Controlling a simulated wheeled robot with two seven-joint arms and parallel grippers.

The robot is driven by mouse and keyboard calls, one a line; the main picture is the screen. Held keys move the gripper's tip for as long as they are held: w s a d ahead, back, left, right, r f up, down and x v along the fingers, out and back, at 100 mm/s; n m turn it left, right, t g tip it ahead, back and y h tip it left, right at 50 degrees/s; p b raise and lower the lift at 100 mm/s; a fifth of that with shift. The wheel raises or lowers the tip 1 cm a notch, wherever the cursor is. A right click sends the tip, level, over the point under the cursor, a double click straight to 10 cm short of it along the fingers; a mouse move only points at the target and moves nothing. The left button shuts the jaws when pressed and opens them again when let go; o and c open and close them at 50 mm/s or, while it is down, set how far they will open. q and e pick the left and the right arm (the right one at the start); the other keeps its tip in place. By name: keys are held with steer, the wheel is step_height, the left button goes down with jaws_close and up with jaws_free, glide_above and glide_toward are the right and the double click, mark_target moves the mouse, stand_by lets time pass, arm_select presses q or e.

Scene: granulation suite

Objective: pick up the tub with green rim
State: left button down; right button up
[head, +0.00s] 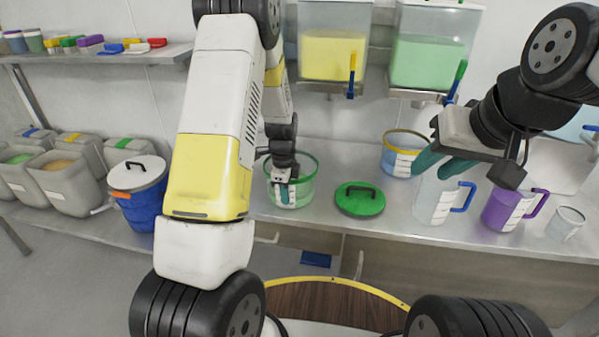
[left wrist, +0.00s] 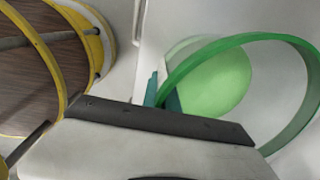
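The tub with green rim (head: 309,178) is a clear round tub on the steel bench, with pale green contents. In the left wrist view its green rim (left wrist: 262,38) curves across the right side. My left gripper (head: 285,190) is at the tub's near left wall. In the left wrist view its teal fingers (left wrist: 163,92) straddle the rim, one inside and one outside, close together with the rim between them. They look shut on it. My right gripper (head: 440,165) is above the bench to the right, its fingers apart and empty, in front of a clear jug.
A green lid (head: 360,198) lies just right of the tub. Further right are a yellow-rimmed tub (head: 403,150), a blue-handled jug (head: 435,203), a purple jug (head: 505,208) and a small cup (head: 566,223). Two hoppers (head: 333,50) hang above the bench. A blue bucket (head: 140,195) stands left.

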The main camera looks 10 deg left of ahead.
arm_select(q)
steer(key=shift+w+r, duration=0.1)
stand_by(0.6)
steer(key=shift+r, duration=0.8)
steer(key=shift+s+r, duration=0.25)
steer(key=shift+r, duration=0.75)
steer(key=s+r, duration=0.1)
steer(key=s, duration=1.4)
steer(key=shift+s+a, duration=0.2)
steer(key=shift+s, duration=0.1)
steer(key=shift+r, duration=0.1)
